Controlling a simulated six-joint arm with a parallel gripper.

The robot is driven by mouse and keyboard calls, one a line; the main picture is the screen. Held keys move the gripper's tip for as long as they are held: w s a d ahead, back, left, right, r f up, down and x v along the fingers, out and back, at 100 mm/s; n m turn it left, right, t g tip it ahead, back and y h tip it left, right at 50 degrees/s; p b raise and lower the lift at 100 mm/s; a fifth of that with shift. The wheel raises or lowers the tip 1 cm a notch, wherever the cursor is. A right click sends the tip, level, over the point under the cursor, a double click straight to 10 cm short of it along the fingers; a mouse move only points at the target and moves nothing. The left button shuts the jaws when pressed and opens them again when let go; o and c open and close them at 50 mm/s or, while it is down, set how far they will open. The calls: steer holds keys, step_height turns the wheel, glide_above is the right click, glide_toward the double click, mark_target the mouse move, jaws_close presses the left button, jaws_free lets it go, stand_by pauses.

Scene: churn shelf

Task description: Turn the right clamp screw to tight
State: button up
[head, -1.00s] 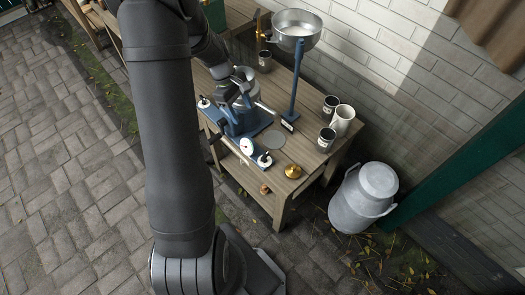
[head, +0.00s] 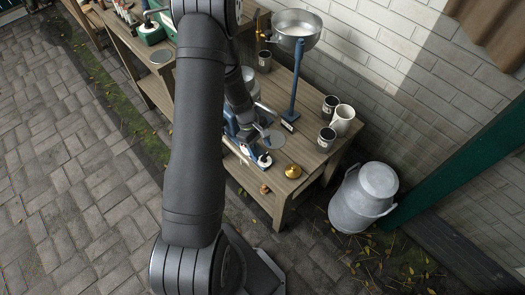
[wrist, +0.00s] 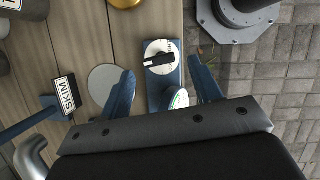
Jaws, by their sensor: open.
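The blue machine base (wrist: 164,92) carries a white round dial with a black bar knob, which I take to be the right clamp screw (wrist: 160,57). The bar lies nearly crosswise in the wrist view; the dial's lettering is too small to read. In the head view the dial (head: 264,161) is at the base's near end. A white round gauge (wrist: 178,99) sits closer to my wrist. My gripper (wrist: 162,65) is open and empty, one blue finger on each side of the dial, with gaps visible. In the head view my arm hides much of the machine.
A flat grey disc (wrist: 108,84) lies beside the left finger, and a brass weight (head: 292,171) stands nearby on the wooden table (head: 303,99). Mugs (head: 327,139) stand at the table's right.

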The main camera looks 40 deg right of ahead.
mark_target(265, 158)
steer(key=shift+x, duration=1.15)
steer(key=c, duration=1)
